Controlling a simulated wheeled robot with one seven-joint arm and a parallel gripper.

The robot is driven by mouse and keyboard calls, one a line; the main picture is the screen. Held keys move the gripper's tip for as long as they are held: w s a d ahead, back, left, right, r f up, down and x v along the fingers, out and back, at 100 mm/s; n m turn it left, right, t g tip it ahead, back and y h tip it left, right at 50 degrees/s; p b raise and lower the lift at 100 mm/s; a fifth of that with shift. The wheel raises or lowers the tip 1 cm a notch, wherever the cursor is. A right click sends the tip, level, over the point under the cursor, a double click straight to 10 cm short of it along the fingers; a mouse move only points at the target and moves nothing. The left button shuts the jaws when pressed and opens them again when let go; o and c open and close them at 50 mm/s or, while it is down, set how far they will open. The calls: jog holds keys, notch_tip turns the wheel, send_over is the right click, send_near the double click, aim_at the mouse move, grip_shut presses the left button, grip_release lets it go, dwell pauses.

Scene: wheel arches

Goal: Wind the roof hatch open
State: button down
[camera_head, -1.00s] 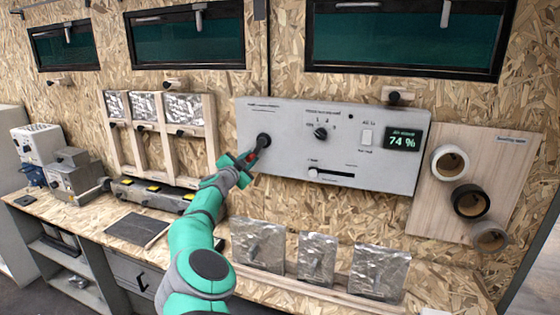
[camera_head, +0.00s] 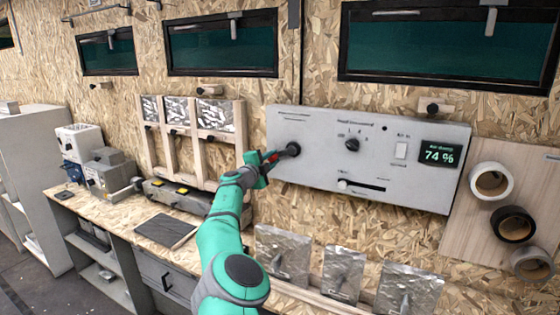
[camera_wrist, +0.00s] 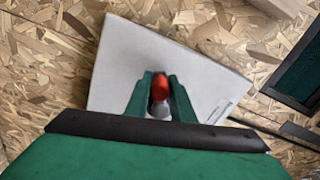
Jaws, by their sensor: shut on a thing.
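A red-tipped crank handle (camera_head: 270,157) reaches left and slightly down from a round black hub (camera_head: 292,149) at the left end of the light grey control panel (camera_head: 340,190). My gripper (camera_head: 262,162) is shut on this handle. In the wrist view the red grip (camera_wrist: 160,86) sits between the two green fingers of my gripper (camera_wrist: 161,97), in front of the panel (camera_wrist: 125,70). I cannot pick out the roof hatch itself in either view.
A black selector knob (camera_head: 352,144), a rocker switch (camera_head: 401,150) and a slider (camera_head: 343,183) are also on the panel. Foil-covered pieces (camera_head: 342,272) stand below it. Tape rolls (camera_head: 491,181) hang at right. A workbench (camera_head: 118,222) runs along the left.

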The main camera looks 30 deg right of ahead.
jog(key=shift+s+d+r, duration=0.2)
jog(key=shift+s+d, duration=0.1)
jog(key=shift+d, duration=0.2)
jog(key=c, duration=1.5)
grip_release()
jog(key=shift+c, duration=0.2)
jog(key=shift+w+a+f, duration=0.15)
jog(key=shift+a, duration=0.1)
